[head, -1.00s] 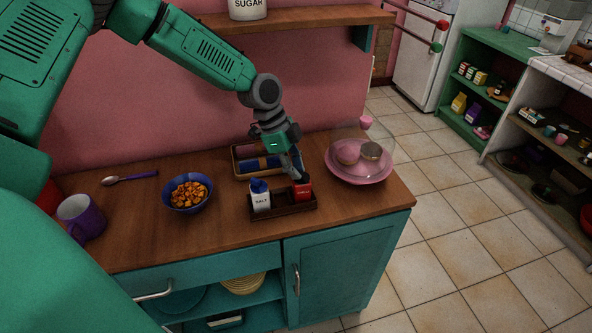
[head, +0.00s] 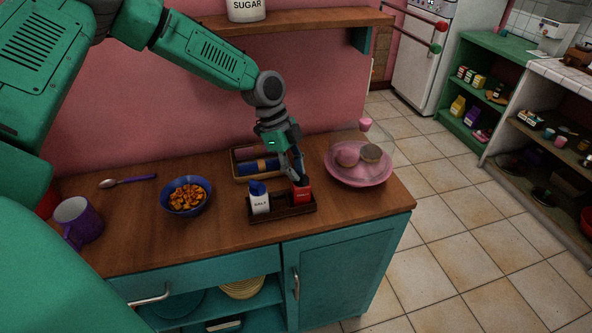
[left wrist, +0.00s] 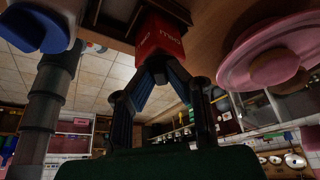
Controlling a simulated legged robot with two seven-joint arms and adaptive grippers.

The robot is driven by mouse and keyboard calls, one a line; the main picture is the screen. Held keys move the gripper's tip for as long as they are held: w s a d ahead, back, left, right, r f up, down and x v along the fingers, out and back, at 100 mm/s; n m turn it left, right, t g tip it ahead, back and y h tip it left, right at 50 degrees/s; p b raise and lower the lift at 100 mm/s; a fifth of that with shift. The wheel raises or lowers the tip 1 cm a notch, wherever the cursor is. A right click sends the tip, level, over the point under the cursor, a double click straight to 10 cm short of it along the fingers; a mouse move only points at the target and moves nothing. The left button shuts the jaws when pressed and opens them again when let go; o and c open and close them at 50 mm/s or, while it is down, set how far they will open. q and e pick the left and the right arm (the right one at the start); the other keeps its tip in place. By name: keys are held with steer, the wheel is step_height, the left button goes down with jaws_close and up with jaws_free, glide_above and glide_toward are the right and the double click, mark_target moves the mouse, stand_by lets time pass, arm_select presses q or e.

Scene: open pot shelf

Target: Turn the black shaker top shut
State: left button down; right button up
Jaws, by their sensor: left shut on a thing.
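The red shaker (head: 303,196) stands upright at the right end of a dark wooden caddy (head: 283,212). The white salt shaker (head: 259,203) with a blue top stands at the caddy's left end. My left gripper (head: 297,180) comes down on the red shaker from above and is shut at its top. The fingers largely hide the black top, so how far it is turned cannot be seen. In the left wrist view, the red shaker (left wrist: 163,42) sits at the tips of my left gripper (left wrist: 158,72). My right gripper is not in view.
A pink plate (head: 359,181) with buns under a clear cover stands close on the right. A tray (head: 240,176) with rolled cloths lies behind the caddy. A blue bowl (head: 187,194) and a purple mug (head: 78,222) stand left. The counter's front edge is near the caddy.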

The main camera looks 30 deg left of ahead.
arm_select(q)
steer(key=c, duration=1.6)
jaws_free()
steer(key=shift+a+r, duration=0.1)
steer(key=shift+r, duration=0.15)
steer(key=v, duration=1.1)
steer(key=shift+w+a+r, duration=0.1)
steer(key=shift+w+r, duration=0.05)
